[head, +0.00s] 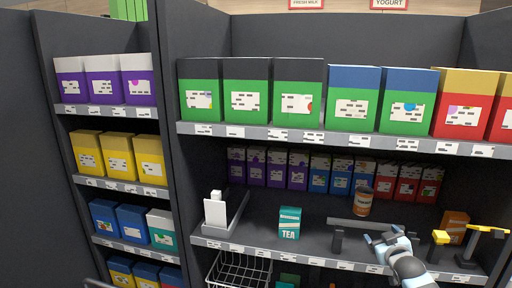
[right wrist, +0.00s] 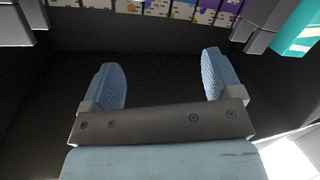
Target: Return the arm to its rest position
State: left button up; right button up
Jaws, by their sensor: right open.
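My right gripper (head: 376,237) is in front of the middle shelf, at the lower right of the head view. In the right wrist view its two ribbed blue fingers (right wrist: 164,78) stand wide apart with nothing between them. A teal tea box (head: 290,222) stands upright on the shelf to the left of the gripper, apart from it. An orange-brown can (head: 362,202) stands behind and above the gripper in the head view. My left gripper is not in view.
A grey rail (head: 360,224) lies behind the gripper, with dark posts near it. An orange box (head: 454,227) and a yellow-topped stand (head: 487,231) are to the right. A white dispenser (head: 216,210) and wire basket (head: 238,270) are left. A shelf with green boxes (head: 246,87) hangs above.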

jog(key=s+a+f+g+y, duration=0.2)
jog(key=s+a+f, duration=0.5)
jog(key=s+f, duration=0.5)
jog(key=s+a+f+g, duration=0.1)
jog(key=s+a+f, duration=0.2)
jog(key=s, duration=0.7)
jog(key=s+a+f+g+y, duration=0.1)
jog(key=s+a+f, duration=0.2)
jog(key=s, duration=0.8)
jog(key=s+a+f+g, duration=0.1)
jog(key=s+a+f, duration=0.2)
jog(key=s+a, duration=0.3)
jog(key=s, duration=0.4)
jog(key=shift+s+a+f+m+y, duration=0.2)
jog(key=shift+a+m+y, duration=0.1)
jog(key=shift+y, duration=0.1)
